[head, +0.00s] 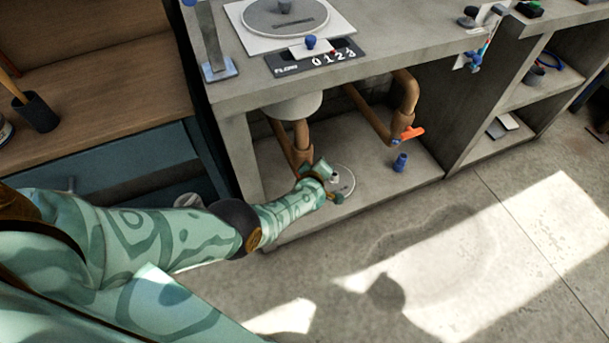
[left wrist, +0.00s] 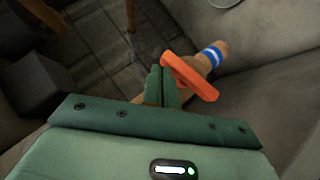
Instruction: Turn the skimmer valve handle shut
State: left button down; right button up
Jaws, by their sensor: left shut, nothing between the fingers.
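The orange valve handle (head: 413,133) sits on the end of a brown bent pipe (head: 405,95) under the counter. In the left wrist view the handle (left wrist: 190,78) lies slanted just right of my fingertips, with a blue-and-white band (left wrist: 214,54) on the pipe behind it. My left gripper (head: 335,181) is shut and empty, inside the cabinet opening, left of and lower than the handle in the head view. A gap shows between them there. The fingers also show in the left wrist view (left wrist: 161,84). My right gripper is not in view.
A second brown pipe (head: 302,135) stands left of the handle. A round grey disc (head: 343,172) and a blue object (head: 400,162) are on the cabinet floor. The concrete counter (head: 400,50) overhangs the opening. Open floor lies in front.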

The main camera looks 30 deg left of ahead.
pick_arm(q)
jog(key=shift+w+d+f+b, duration=0.25)
jog(key=shift+w+d+b, duration=0.15)
jog(key=shift+w, duration=0.1)
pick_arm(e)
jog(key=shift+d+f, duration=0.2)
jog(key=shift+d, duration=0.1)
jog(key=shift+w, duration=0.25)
